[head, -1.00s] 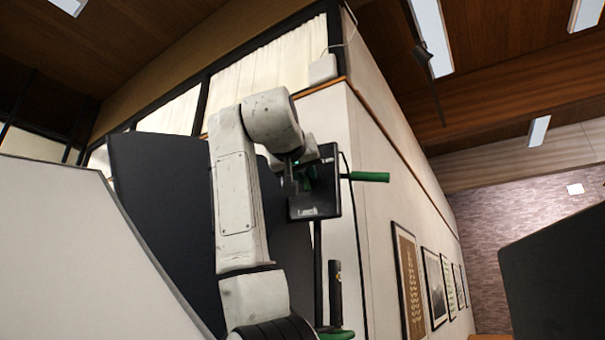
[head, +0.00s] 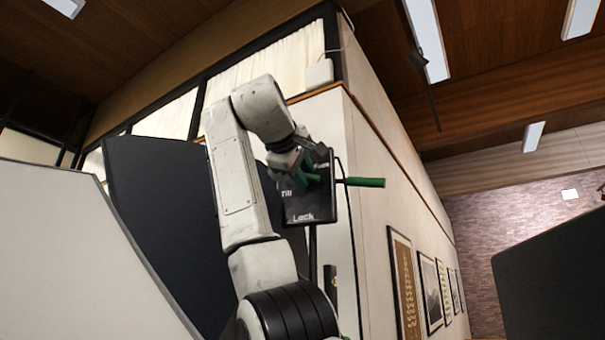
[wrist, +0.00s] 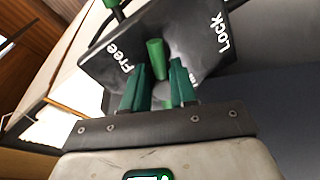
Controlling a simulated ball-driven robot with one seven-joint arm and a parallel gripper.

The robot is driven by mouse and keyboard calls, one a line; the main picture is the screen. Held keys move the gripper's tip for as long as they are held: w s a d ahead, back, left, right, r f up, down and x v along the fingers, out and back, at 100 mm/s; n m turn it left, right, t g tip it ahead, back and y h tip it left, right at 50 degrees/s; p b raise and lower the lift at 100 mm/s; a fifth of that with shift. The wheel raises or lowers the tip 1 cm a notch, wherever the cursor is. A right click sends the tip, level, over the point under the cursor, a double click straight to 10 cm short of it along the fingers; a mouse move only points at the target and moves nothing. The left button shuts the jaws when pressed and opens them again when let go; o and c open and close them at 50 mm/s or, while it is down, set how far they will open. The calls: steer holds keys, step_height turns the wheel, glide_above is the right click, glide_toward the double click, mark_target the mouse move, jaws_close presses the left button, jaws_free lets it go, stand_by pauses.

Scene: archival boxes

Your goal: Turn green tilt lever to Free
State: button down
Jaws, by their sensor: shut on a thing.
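A black panel (head: 308,203) stands ahead, with "Lock" readable along its lower edge in the head view. In the wrist view the panel (wrist: 190,30) shows "Free" at left and "Lock" at right. The green tilt lever (wrist: 155,52) lies between these two words; its exact setting is hard to tell. My gripper (wrist: 160,68) has one green finger on each side of the lever and is shut on it. In the head view my gripper (head: 303,172) reaches the panel from the upper left and hides part of it.
A green handle (head: 362,182) sticks out to the right of the panel. A dark post (head: 331,283) stands below it. A white wall with framed pictures (head: 408,285) runs behind at right. Dark boards stand at left (head: 160,215) and right (head: 555,275).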

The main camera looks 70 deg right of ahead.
steer(key=n, duration=0.3)
steer(key=shift+w+r+g, duration=0.1)
steer(key=shift+w+g, duration=0.05)
steer(key=shift+g, duration=0.25)
steer(key=shift+n, duration=0.3)
steer(key=c, duration=1.1)
jaws_free()
steer(key=shift+a+r, duration=0.1)
steer(key=a, duration=0.2)
steer(key=a+r, duration=0.1)
steer(key=a, duration=0.4)
steer(key=shift+w+a+r, duration=0.1)
steer(key=shift+w+r, duration=0.05)
steer(key=shift+w, duration=0.2)
